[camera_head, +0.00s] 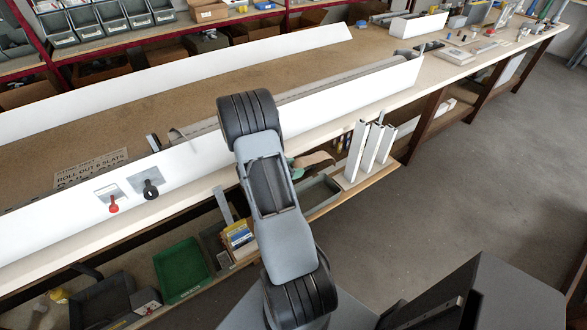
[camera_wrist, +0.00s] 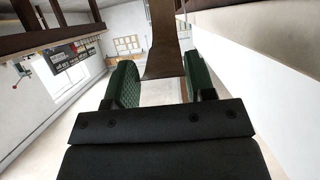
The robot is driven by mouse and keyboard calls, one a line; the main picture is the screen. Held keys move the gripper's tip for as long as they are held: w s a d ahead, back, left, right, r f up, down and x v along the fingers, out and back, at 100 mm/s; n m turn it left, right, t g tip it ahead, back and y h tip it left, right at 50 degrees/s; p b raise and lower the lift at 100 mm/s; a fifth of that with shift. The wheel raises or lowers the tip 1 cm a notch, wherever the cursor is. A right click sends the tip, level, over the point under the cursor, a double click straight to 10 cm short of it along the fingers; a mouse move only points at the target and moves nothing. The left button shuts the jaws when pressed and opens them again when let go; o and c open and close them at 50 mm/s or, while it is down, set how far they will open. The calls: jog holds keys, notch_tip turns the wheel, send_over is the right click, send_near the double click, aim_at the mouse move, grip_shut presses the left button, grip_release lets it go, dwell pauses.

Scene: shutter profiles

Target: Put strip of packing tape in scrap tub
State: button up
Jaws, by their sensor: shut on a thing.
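A brown strip of packing tape (camera_wrist: 165,42) stands between the green pads of my gripper (camera_wrist: 163,82) in the wrist view, and the gripper is shut on it. The strip runs away from the fingers and out of the top of the picture. In the head view a brown piece (camera_head: 316,160), which looks like the same strip, shows just right of my arm, and my arm hides most of the gripper. Tubs on the lower shelf include a green one (camera_head: 183,272), a dark one (camera_head: 104,302) and a grey one (camera_head: 320,190). I cannot tell which is the scrap tub.
The long workbench (camera_head: 100,140) carries white profiles (camera_head: 330,100). Short white upright pieces (camera_head: 368,150) stand on a board below its front edge, right of my arm. A red knob (camera_head: 113,206) and a black knob (camera_head: 151,190) face the front. The floor (camera_head: 470,190) at right is clear.

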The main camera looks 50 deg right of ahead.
notch_tip(320, 180, down, 12)
jog(key=b, duration=0.9)
jog(key=shift+r, duration=0.25)
jog(key=o, duration=1)
jog(key=v, duration=1.3)
jog(key=shift+w+a+p, duration=0.15)
jog(key=shift+a+p, duration=0.2)
jog(key=shift+a, duration=0.05)
